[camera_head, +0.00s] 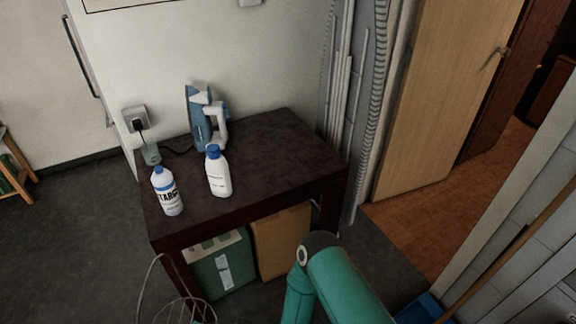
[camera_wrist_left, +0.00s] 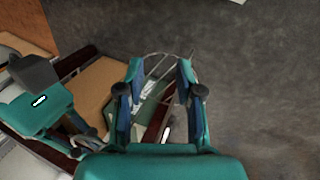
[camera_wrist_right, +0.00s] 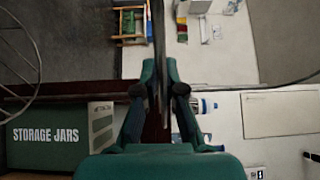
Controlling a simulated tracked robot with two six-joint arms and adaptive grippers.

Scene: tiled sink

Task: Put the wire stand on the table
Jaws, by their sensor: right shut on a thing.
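The wire stand (camera_head: 172,308) is made of thin grey wire and shows at the bottom left of the head view, in front of the dark table (camera_head: 265,145); its lower part is cut off. My right gripper (camera_wrist_right: 160,72) is shut on the wire stand, whose curved wires (camera_wrist_right: 36,50) spread to both sides in the right wrist view. My left gripper (camera_wrist_left: 158,72) is open, its fingers apart, with wires of the stand (camera_wrist_left: 160,62) beyond and between the fingertips. I cannot tell whether it touches them. Neither gripper shows in the head view.
A blue-and-white iron (camera_head: 200,118), a white bottle with a blue cap (camera_head: 218,175) and a labelled bottle (camera_head: 167,193) stand on the table. Its right and front parts are clear. A green box (camera_head: 222,268) and a brown box (camera_head: 281,240) sit beneath it.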

